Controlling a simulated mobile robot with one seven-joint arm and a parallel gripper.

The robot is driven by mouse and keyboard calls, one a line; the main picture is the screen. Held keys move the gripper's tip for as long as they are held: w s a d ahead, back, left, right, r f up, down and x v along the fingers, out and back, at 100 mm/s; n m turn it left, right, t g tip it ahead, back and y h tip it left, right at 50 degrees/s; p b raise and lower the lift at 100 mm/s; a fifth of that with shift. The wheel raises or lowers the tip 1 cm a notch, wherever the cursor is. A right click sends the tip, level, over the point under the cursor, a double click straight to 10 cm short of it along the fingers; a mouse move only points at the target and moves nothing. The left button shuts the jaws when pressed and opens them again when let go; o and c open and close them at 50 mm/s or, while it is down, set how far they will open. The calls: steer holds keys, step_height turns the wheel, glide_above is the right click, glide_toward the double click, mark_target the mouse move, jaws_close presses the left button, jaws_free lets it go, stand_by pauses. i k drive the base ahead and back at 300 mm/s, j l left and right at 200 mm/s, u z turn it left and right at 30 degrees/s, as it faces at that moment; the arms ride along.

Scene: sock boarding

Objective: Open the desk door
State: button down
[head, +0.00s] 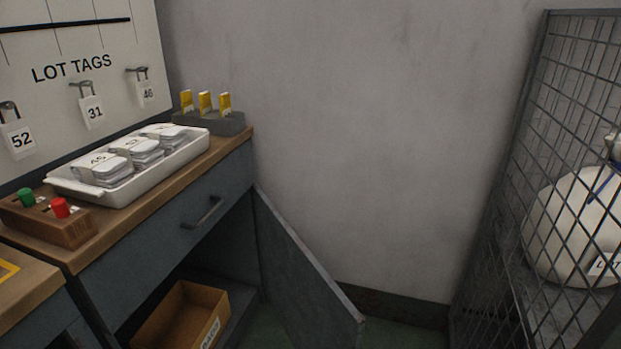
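The desk (240,148) stands at the left, with a wooden top and a dark grey-blue body. Its door (300,270) hangs below the drawer and stands wide open, swung out to the right from the desk's far right edge. The open compartment shows a cardboard box (183,318) with a partly readable label on its front. My gripper is not in view.
A white tray (62,185) of tagged bundles, a wooden block with green and red pegs (60,228), and a grey holder (228,124) with yellow pieces are on the desk. A wire cage (515,170) with a white sack (575,225) stands at right. Floor between is partly clear.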

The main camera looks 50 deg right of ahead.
mark_target(312, 309)
steer(key=z, duration=0.4)
steer(key=k+z, duration=0.15)
steer(key=z, duration=0.6)
steer(key=i+l, duration=0.35)
